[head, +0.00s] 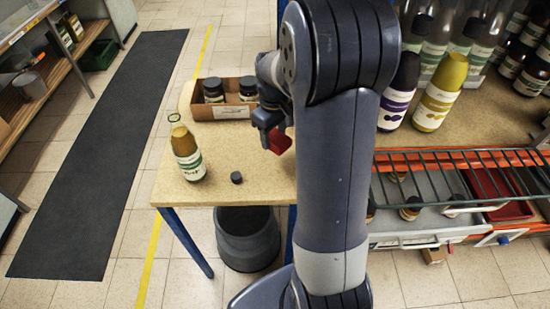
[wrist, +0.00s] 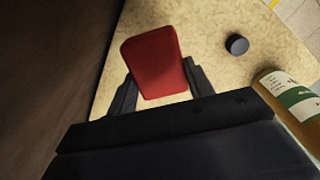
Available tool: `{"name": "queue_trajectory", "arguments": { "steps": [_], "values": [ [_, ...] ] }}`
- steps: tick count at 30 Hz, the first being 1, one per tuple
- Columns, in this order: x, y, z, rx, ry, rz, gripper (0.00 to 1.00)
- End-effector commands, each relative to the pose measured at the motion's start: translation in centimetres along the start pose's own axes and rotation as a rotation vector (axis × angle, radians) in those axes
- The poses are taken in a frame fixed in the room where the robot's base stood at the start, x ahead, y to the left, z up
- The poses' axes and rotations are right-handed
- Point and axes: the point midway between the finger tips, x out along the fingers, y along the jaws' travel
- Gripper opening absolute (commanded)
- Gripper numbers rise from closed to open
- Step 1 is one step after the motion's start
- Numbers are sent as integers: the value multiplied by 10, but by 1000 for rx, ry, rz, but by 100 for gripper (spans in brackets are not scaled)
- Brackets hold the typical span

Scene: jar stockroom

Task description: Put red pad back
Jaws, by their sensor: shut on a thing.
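The red pad (wrist: 155,62) sits between the two fingers of my gripper (wrist: 155,88) in the wrist view. In the head view the red pad (head: 280,142) shows just below my gripper (head: 270,125), above the light tabletop and partly hidden by my arm. My gripper is shut on the red pad. The tabletop (head: 225,155) lies beneath it.
A bottle (head: 187,152) with a green and white label stands on the tabletop, near a small black lid (head: 236,177). A cardboard tray (head: 226,111) of dark jars is behind. Shelves with bottles (head: 440,92) and a wire rack (head: 470,158) are at right.

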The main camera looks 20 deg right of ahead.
Motion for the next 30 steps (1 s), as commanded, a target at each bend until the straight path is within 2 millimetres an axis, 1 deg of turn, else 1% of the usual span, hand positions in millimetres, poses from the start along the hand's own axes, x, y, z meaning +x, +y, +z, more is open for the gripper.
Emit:
{"name": "queue_trajectory", "arguments": {
  "steps": [1, 3, 8, 12, 15, 18, 24, 28, 29, 30],
  "values": [
    [11, 0, 0, 1, -4, -3, 28],
    [22, 0, 0, 1, -3, -2, 28],
    [37, 0, 0, 2, -2, -1, 28],
    [57, 0, 0, 3, -3, -2, 28],
    [69, 0, 0, 3, -2, -1, 28],
    [73, 0, 0, 3, 0, 0, 28],
    [73, 0, 0, 3, 1, 0, 28],
    [77, 0, 0, 3, 0, 0, 28],
    [76, 0, 0, 3, 1, 0, 51],
    [76, 0, 0, 3, 0, 0, 54]
  ]
}}
